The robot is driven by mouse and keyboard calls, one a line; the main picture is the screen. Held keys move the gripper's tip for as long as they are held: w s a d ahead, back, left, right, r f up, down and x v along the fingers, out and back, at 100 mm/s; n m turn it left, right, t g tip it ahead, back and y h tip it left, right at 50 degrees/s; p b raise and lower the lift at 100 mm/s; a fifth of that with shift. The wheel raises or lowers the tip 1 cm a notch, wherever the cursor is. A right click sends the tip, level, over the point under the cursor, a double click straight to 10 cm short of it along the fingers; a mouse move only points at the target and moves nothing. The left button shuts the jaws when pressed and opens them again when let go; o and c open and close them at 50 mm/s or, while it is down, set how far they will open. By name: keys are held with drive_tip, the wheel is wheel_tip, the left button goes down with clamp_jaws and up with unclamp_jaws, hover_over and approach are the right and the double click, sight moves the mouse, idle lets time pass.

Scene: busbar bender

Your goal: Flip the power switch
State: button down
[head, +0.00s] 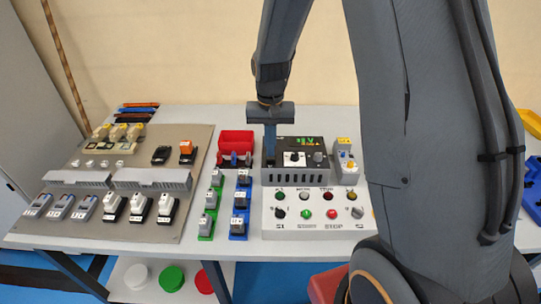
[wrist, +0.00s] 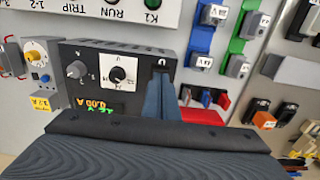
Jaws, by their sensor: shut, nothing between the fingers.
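The black power supply unit (head: 313,157) stands at the back of the table, with a lit green readout and knobs on its face. In the wrist view the power supply (wrist: 90,52) shows two round knobs and lit green and orange digits. My gripper (head: 270,160) is shut and points down at the left end of this unit. In the wrist view my gripper (wrist: 161,74) has its fingertips at or very near the unit's face, beside the white-dialled knob (wrist: 118,70). I cannot tell whether they touch. The power switch is not clearly visible; the fingers cover that end of the face.
A yellow-topped device (head: 346,155) stands right. A brown panel (head: 120,180) with several components lies left.

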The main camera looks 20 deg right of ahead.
sight(271, 159)
drive_tip(key=shift+f+b, duration=0.3)
drive_tip(key=shift+f, duration=0.45)
idle(0.3)
drive_tip(key=shift+r, duration=0.1)
wheel_tip(271, 159, up, 7)
drive_tip(key=p, duration=0.5)
idle(0.4)
idle(0.4)
